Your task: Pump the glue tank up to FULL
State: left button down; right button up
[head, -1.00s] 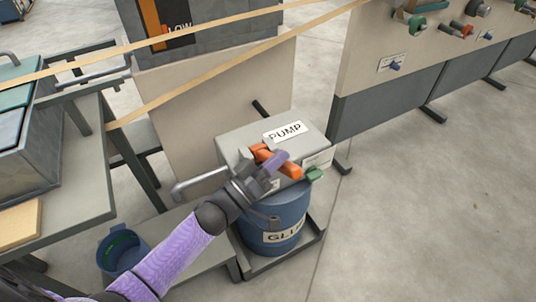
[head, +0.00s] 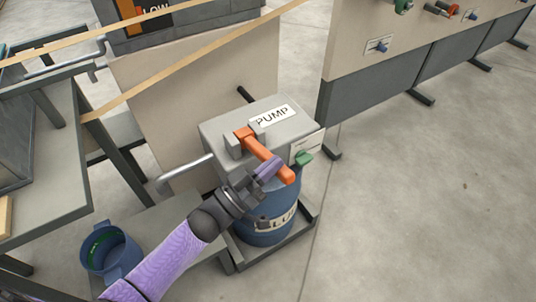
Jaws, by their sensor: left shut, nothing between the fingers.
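The grey pump box (head: 222,133), labelled PUMP, sits on top of the blue glue drum (head: 268,236). An orange pump handle (head: 264,155) juts from the top of the box and slopes toward the lower right. My left gripper (head: 268,169) is shut and empty, with its fingers beside or against the outer part of the handle; I cannot tell if they touch. The tank gauge (head: 140,14) at the top left has an orange bar and reads LOW; its upper part is cut off. My right gripper is not in view.
A green knob (head: 303,158) is at the box's right side. A grey pipe (head: 184,174) sticks out to its left. A blue bucket (head: 110,252) stands at lower left. Tan strips (head: 170,78) cross above. The floor on the right is clear.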

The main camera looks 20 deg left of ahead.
pick_arm(q)
jog(key=shift+s+d+f+m+g+h+b, duration=0.15)
jog(key=shift+f+m+h+b, duration=0.1)
jog(key=shift+f+m+b, duration=0.4)
jog(key=shift+s+d+f+m+g+h+b, duration=0.1)
jog(key=shift+s+d+f+m+h+b, duration=0.2)
jog(key=shift+f, duration=0.7)
jog(key=shift+d+f+m+g+h+b, duration=0.15)
jog(key=shift+f+m+b, duration=0.3)
jog(key=shift+f+m, duration=0.3)
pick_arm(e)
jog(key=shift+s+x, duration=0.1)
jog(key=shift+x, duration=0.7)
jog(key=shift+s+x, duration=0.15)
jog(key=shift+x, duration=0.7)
pick_arm(q)
jog(key=shift+f+y, duration=0.3)
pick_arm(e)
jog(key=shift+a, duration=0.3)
